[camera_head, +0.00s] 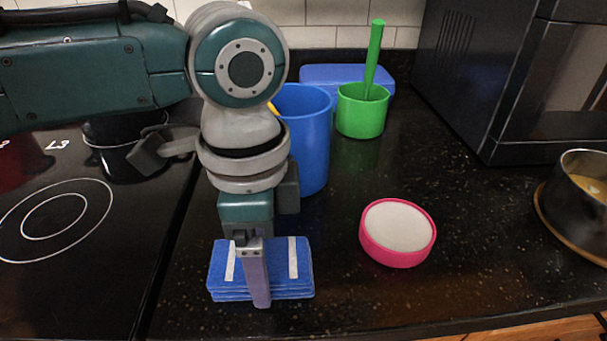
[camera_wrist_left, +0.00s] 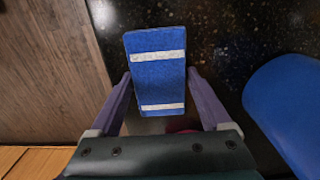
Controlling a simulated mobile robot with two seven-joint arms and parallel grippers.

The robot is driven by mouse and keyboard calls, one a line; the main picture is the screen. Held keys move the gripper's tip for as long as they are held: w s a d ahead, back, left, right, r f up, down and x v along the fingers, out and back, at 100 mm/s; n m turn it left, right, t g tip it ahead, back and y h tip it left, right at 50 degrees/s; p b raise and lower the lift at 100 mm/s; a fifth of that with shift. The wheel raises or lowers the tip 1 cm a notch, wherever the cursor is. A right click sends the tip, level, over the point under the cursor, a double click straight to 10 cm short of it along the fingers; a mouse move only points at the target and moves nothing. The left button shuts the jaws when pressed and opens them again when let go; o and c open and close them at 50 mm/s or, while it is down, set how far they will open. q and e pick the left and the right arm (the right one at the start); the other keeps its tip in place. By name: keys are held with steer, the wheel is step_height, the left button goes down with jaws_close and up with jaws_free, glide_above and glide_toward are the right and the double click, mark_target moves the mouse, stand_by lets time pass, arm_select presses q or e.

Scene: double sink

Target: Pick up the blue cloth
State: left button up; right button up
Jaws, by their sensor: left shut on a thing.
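The blue cloth (camera_head: 301,277) is a folded, layered rectangle with two pale stripes, low over the black counter near its front edge. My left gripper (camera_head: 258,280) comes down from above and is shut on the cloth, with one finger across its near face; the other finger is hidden. In the left wrist view the cloth (camera_wrist_left: 157,70) sits between the two purple fingers. I cannot tell whether the cloth still touches the counter. My right gripper is in neither view.
A pink-rimmed white round item (camera_head: 398,230) lies right of the cloth. A blue cup (camera_head: 308,135), a green cup (camera_head: 361,112) with a green handle and a blue box (camera_head: 325,73) stand behind. A cooktop (camera_head: 60,220) is left; a pot (camera_head: 580,185) is right.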

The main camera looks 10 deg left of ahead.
arm_select(q)
step_height(320, 180, up, 20)
steer(key=shift+r+p, duration=0.1)
steer(key=shift+p, duration=1)
